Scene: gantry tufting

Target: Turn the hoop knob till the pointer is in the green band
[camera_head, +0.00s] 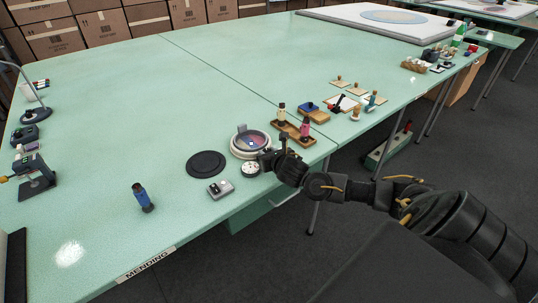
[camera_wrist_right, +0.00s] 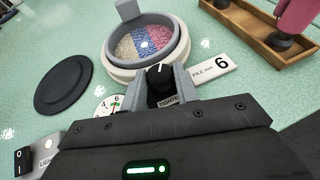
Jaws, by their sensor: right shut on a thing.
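The hoop (camera_head: 238,149) is a pale round frame with striped red, yellow and blue cloth, also in the right wrist view (camera_wrist_right: 113,72). The hoop knob (camera_wrist_right: 159,78) is black with a white line, at the hoop's near edge above a partly covered "TIGHTEN" label. My right gripper (camera_head: 267,160) is shut on the knob, one finger on each side. A white dial (camera_head: 251,170) lies beside it; in the right wrist view the dial (camera_wrist_right: 103,104) shows 4, 6, a green mark and some red, partly hidden by the gripper. I cannot tell where its pointer stands. My left gripper is out of view.
A black disc (camera_head: 206,164) and a grey switch box (camera_head: 220,189) lie left of the dial. The table's middle is clear.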

